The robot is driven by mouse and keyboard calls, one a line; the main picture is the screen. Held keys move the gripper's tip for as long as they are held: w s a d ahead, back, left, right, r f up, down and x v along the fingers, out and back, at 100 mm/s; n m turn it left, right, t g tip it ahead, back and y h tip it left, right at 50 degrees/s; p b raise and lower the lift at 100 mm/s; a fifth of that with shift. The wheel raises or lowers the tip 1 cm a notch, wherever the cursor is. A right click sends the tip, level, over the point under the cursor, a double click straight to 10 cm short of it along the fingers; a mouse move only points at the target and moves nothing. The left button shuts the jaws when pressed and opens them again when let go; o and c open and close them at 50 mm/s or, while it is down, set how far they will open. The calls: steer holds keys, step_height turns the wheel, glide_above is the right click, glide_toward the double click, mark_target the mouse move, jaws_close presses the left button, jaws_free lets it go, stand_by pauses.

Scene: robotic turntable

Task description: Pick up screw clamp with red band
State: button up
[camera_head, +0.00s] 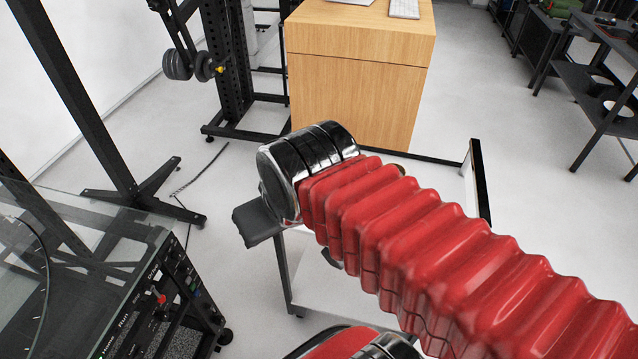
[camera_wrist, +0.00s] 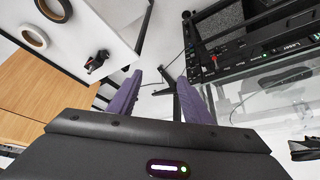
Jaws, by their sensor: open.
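The screw clamp (camera_wrist: 97,62) shows in the wrist view as a small black piece with a bit of red on it. It lies near the edge of a white surface (camera_wrist: 112,20), up and left of my gripper. My gripper (camera_wrist: 160,77) is open, with its two purple fingers apart and nothing between them. The left finger is the closer one to the clamp, and they look apart. In the head view my red arm covers most of the white cart (camera_head: 450,185), and I cannot make out the clamp there.
Two tape rolls, one nearer (camera_wrist: 33,37) and one at the top edge (camera_wrist: 56,8), lie on the white surface. A wooden desk (camera_head: 350,90) stands behind the cart. A glass-topped equipment rack (camera_head: 100,235) stands at the left, with open floor (camera_head: 225,180) between.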

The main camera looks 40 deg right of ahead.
steer(key=shift+o, duration=0.7)
steer(key=shift+w+d+r, duration=0.1)
steer(key=shift+w+d, duration=0.05)
steer(key=shift+w, duration=0.15)
steer(key=w+d+m, duration=0.1)
steer(key=w, duration=0.1)
steer(key=w+d+r+g, duration=0.1)
steer(key=w+d, duration=0.1)
steer(key=w, duration=0.1)
steer(key=w+d+m, duration=0.1)
steer(key=w+d, duration=0.1)
steer(key=shift+w+r+m+g, duration=0.2)
steer(key=shift+r+m+g, duration=0.1)
steer(key=w+d+f+m+g, duration=0.1)
steer(key=w+d+f+m, duration=0.1)
steer(key=w+d+f, duration=0.2)
steer(key=w+d+f+m+g, duration=0.1)
steer(key=w+d+f+m, duration=0.2)
steer(key=w+d, duration=0.4)
steer(key=w+d+f+m+g, duration=0.2)
steer(key=w+d+f, duration=0.3)
steer(key=d, duration=0.5)
steer(key=shift+w+d+f, duration=0.3)
steer(key=shift+w+d, duration=0.1)
steer(key=shift+f, duration=4.3)
